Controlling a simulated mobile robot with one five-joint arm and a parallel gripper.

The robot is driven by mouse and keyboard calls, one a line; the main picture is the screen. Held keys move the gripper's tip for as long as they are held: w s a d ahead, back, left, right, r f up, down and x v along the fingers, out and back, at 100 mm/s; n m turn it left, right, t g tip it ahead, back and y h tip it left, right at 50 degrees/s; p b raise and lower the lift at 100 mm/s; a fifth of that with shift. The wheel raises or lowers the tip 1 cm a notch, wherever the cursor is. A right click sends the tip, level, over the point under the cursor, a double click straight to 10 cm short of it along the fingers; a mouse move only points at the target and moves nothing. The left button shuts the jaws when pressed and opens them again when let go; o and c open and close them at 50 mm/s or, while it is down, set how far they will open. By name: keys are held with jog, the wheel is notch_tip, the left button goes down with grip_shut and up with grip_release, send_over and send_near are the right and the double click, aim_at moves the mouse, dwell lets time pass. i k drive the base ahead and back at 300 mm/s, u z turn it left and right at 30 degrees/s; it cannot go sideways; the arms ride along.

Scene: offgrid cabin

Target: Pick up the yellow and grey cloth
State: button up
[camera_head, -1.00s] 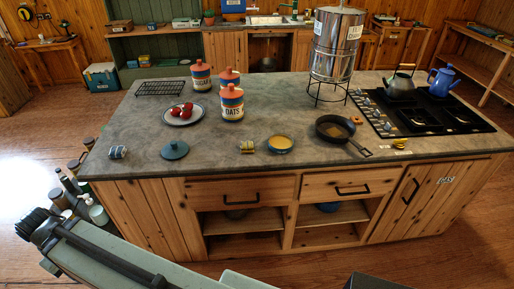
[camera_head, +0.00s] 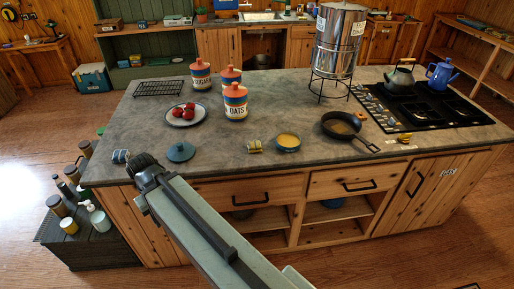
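The yellow and grey cloth (camera_head: 254,147) is a small rolled bundle lying on the grey worktop of the island, near its front edge. It sits just left of a blue bowl (camera_head: 288,142) with a yellowish inside, with a small gap, and right of a round teal lid (camera_head: 180,152). My arm reaches up from the bottom of the picture, and its dark end joint is in front of the island's left front, left of and nearer than the cloth. No gripper fingers can be made out.
A blue-grey roll (camera_head: 121,156) lies at the worktop's left front. A black frying pan (camera_head: 342,126) stands right of the bowl, its handle toward the front edge. A plate (camera_head: 187,121) of red fruit and several canisters (camera_head: 235,102) stand behind. Worktop (camera_head: 225,158) around the cloth is clear.

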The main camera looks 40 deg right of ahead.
aim_at(255, 146)
jog(key=z, duration=0.1)
jog(key=i, duration=1)
jog(key=u, duration=0.1)
